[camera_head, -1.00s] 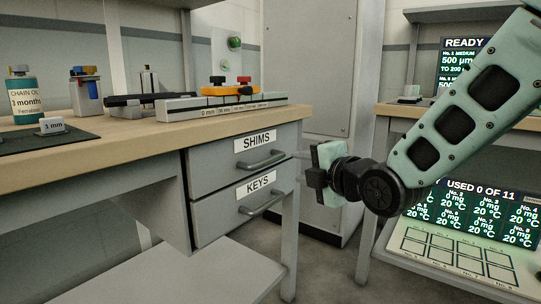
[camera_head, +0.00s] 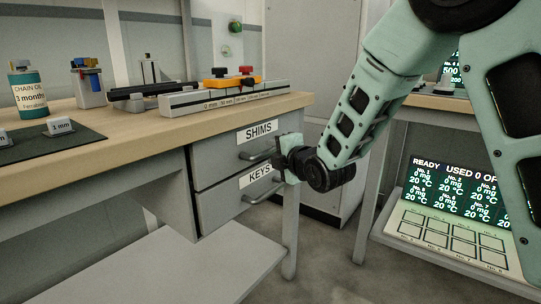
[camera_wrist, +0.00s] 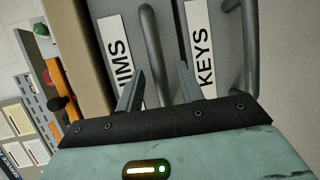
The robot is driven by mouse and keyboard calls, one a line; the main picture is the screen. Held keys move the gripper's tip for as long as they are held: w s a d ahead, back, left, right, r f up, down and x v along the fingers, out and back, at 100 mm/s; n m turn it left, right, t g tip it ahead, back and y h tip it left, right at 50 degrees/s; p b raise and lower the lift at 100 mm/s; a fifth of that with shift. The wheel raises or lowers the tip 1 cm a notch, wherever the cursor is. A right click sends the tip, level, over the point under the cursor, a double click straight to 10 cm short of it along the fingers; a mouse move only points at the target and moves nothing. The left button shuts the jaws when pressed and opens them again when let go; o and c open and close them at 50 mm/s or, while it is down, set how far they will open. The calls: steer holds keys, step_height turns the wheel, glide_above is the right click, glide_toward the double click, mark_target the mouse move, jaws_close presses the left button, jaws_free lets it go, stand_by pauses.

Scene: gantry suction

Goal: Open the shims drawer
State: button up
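The shims drawer (camera_head: 212,160) is the upper grey drawer under the bench, labelled SHIMS, and looks shut. Its bar handle (camera_head: 254,155) is partly hidden by my gripper (camera_head: 277,156) in the head view. In the wrist view the shims handle (camera_wrist: 152,45) runs between the two fingers of my gripper (camera_wrist: 158,82), which stand apart on either side of it. The fingers are open; I cannot tell whether either touches the bar. The keys drawer (camera_head: 218,205) is directly below and also looks shut.
The wooden bench top (camera_head: 130,130) is above the drawers. A bench leg (camera_head: 290,225) stands below my gripper. A lit panel (camera_head: 455,195) is at the right.

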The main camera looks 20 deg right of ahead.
steer(key=shift+x, duration=1)
jaws_close()
steer(key=shift+s, duration=0.1)
